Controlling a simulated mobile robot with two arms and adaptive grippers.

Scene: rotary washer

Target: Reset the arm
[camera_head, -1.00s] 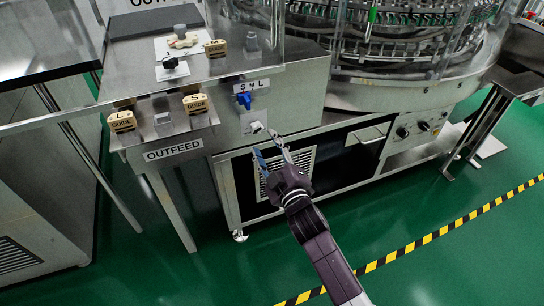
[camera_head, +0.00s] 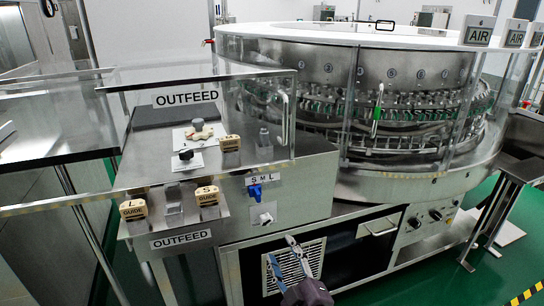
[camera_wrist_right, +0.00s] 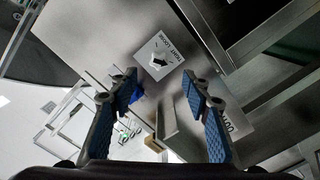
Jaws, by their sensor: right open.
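My right gripper (camera_head: 280,248) comes in from the bottom edge of the head view, open with nothing between its fingers. It is in front of the outfeed cabinet, just below and right of the white knob plate (camera_head: 263,214). In the right wrist view its two blue-padded fingers (camera_wrist_right: 160,82) stand wide apart. Between and beyond them is a white plate with a dark knob (camera_wrist_right: 160,60) and the word LOOSE. The fingers look clear of the knob. My left gripper is in neither view.
A blue lever (camera_head: 254,191) sits under the S M L label. GUIDE blocks (camera_head: 133,209) rest on the outfeed shelf at left. The clear guard (camera_head: 200,115) and the round washer (camera_head: 365,95) stand behind.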

